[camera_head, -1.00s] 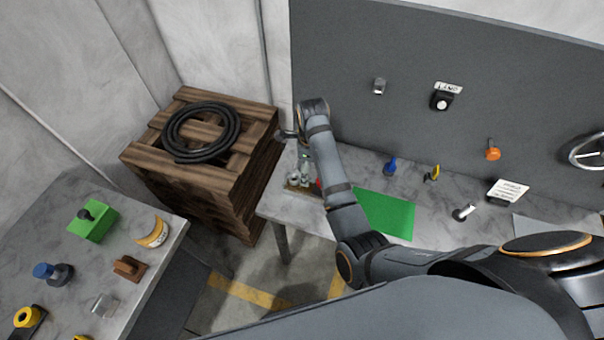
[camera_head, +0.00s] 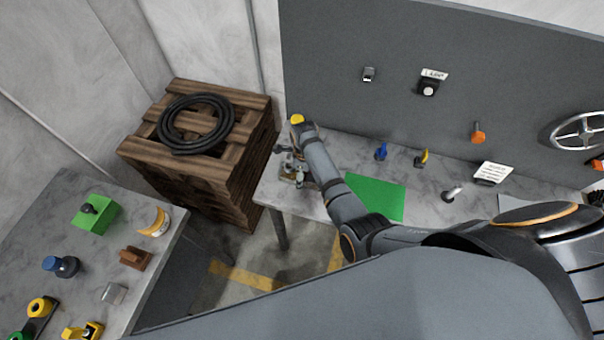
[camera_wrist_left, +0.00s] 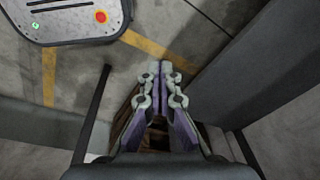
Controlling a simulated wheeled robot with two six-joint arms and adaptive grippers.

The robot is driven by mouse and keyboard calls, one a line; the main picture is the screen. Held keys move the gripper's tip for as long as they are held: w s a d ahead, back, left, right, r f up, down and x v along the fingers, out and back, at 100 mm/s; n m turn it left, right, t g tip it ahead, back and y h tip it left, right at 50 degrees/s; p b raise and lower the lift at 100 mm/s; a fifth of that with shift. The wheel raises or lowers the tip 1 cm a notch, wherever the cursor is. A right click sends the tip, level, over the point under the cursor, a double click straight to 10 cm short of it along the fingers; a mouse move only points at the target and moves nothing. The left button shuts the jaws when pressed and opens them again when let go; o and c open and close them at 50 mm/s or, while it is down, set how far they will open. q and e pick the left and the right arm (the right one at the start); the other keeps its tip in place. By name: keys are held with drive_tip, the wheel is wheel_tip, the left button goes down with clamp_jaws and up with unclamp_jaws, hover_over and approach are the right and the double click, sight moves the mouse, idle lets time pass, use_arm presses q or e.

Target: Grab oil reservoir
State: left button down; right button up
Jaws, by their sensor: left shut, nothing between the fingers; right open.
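No thing in view can be told for certain as the oil reservoir. My right gripper (camera_head: 292,179) is open and points down over the left end of the grey marble bench (camera_head: 275,195). Small things under it are mostly hidden by the fingers and arm. A small yellow piece (camera_head: 297,119) shows just past my right wrist; I cannot tell what it belongs to. My left gripper (camera_wrist_left: 158,68) is in the left wrist view, shut and empty, with its fingers together above the floor.
A green mat (camera_head: 377,196) lies on the bench beside my right forearm. A wooden crate (camera_head: 200,165) with a black hose coil (camera_head: 195,124) stands left of it. A left table (camera_head: 60,215) holds a green box (camera_head: 95,214) and several small parts. A grey panel (camera_head: 400,50) rises behind.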

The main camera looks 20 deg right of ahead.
drive_tip(key=shift+w+f, duration=0.1)
drive_tip(key=shift+f, duration=0.15)
drive_tip(key=c, duration=1.5)
drive_tip(key=shift+r, duration=0.15)
